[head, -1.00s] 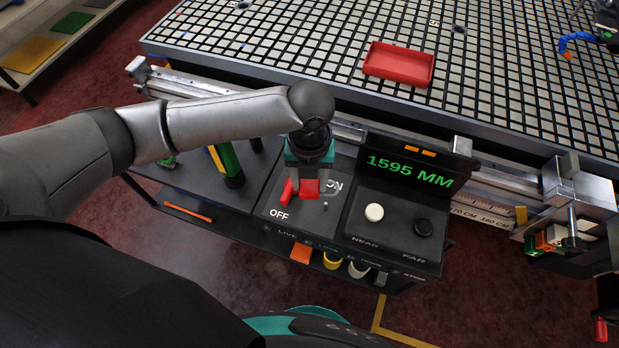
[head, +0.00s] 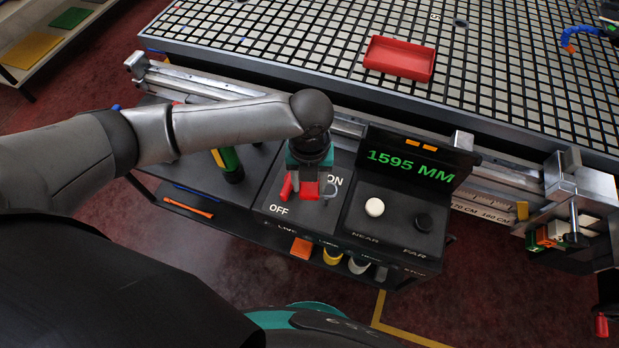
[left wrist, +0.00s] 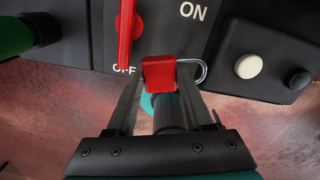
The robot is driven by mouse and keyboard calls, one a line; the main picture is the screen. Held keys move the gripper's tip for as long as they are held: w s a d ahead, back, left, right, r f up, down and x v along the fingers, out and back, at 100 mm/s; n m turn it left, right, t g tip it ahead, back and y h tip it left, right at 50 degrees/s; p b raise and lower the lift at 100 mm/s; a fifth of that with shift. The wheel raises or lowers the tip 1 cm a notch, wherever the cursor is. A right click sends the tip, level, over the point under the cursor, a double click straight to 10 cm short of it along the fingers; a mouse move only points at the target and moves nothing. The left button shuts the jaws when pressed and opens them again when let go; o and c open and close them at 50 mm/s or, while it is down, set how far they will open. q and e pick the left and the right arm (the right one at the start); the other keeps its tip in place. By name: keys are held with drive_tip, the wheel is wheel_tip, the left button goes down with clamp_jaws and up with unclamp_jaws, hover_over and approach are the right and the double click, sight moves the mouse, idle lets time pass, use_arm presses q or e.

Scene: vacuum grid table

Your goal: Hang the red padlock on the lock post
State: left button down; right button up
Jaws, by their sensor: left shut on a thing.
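My left gripper (head: 308,184) is shut on the body of the red padlock (head: 309,191) and holds it over the OFF/ON switch panel (head: 272,196). In the left wrist view the padlock (left wrist: 158,73) sits between the two fingertips (left wrist: 160,88), its grey shackle (left wrist: 201,72) pointing right. The red switch lever (left wrist: 126,32) is just left of the padlock, beside the OFF label; it also shows in the head view (head: 287,187). I cannot make out the lock post in either view; the gripper and padlock cover part of the panel. My right gripper is not in view.
Right of the switch panel is a box with a white button (head: 374,207), a black button (head: 424,222) and a display (head: 410,168) reading 1595 MM. A green cylinder (head: 230,164) stands on the left. Behind are a rail and the grid table with a red tray (head: 399,58).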

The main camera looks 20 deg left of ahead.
use_arm(q)
drive_tip(key=shift+f+b, duration=1.35)
drive_tip(key=shift+f, duration=1.6)
drive_tip(key=shift+f, duration=0.1)
drive_tip(key=shift+c, duration=1)
unclamp_jaws()
drive_tip(key=shift+d, duration=0.1)
drive_tip(key=shift+d+r, duration=0.1)
drive_tip(key=shift+r, duration=0.1)
wheel_tip(320, 180, up, 15)
drive_tip(key=p, duration=0.4)
drive_tip(key=shift+a, duration=0.35)
drive_tip(key=shift+s+f, duration=0.1)
